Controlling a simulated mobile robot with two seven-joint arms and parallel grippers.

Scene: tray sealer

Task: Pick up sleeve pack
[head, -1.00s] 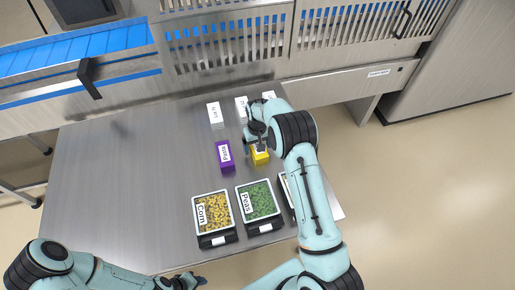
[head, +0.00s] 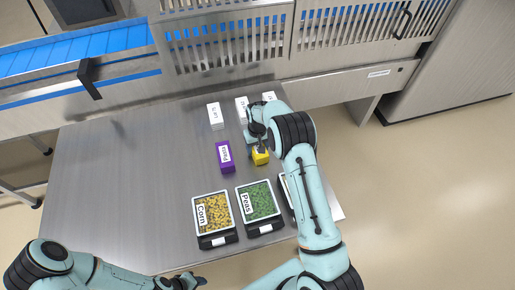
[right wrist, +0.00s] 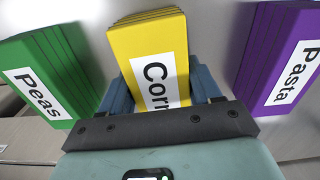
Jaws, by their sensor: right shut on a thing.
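The yellow Corn sleeve pack (head: 261,157) stands on the steel table, partly hidden under my right arm. In the right wrist view, the same yellow pack (right wrist: 150,42) is between the blue fingers of my right gripper (right wrist: 165,92), which is shut on it. The purple Pasta sleeve pack (head: 225,157) stands to the left of it, apart from the gripper; it also shows in the right wrist view (right wrist: 283,55). A green Peas sleeve pack (right wrist: 48,70) shows there on the other side. My left gripper (head: 190,281) is at the table's front edge, too small to read.
Trays of Corn (head: 213,212) and Peas (head: 259,201) sit at the table's front; another is mostly hidden by my right arm. Several white boxes (head: 215,116) stand at the back near the slatted guard (head: 225,45). The left part of the table (head: 120,170) is clear.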

